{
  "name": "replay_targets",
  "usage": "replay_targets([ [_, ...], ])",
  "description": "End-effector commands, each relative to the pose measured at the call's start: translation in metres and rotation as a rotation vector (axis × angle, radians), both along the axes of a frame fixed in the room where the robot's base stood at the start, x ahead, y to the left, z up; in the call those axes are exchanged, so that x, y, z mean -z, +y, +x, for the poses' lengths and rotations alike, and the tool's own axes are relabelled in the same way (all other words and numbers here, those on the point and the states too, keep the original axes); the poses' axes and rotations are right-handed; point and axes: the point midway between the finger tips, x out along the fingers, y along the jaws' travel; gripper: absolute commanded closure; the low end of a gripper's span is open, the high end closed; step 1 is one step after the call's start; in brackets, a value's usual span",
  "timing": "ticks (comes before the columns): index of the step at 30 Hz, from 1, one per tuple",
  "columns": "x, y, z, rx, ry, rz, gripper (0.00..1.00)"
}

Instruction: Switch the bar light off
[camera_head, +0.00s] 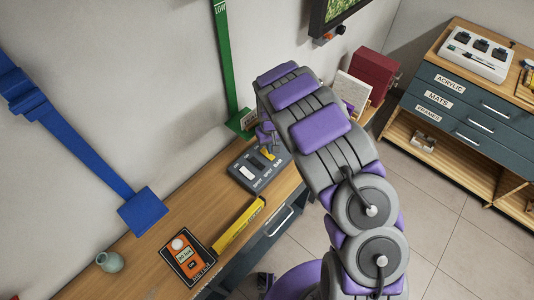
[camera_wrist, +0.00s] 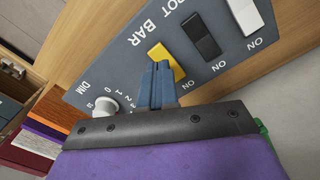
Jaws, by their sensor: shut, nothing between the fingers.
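A dark switch panel (camera_head: 248,180) lies on the wooden desk in the head view, and it fills much of the wrist view (camera_wrist: 120,65). It has a yellow rocker switch (camera_wrist: 168,61) beside the word BAR, a black rocker (camera_wrist: 201,39) and a white rocker (camera_wrist: 246,15). An ON mark stands at the near side of each rocker. A white DIM dial (camera_wrist: 103,105) is at the left. My gripper (camera_wrist: 159,66) is shut and empty, its blue-grey fingertips at the near edge of the yellow rocker. I cannot tell whether they touch it.
An orange device (camera_head: 188,260), a yellow box (camera_head: 239,224) and a small vase (camera_head: 109,261) are on the desk (camera_head: 150,245).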

Motion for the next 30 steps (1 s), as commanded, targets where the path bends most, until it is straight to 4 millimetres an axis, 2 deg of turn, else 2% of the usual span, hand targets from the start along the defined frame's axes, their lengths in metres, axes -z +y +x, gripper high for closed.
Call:
replay_targets([
  [15, -0.039, 0.0, 0.001, 0.001, -0.002, 0.0, 1.0],
  [30, -0.041, 0.0, 0.0, 0.0, 0.0, 0.0, 1.0],
])
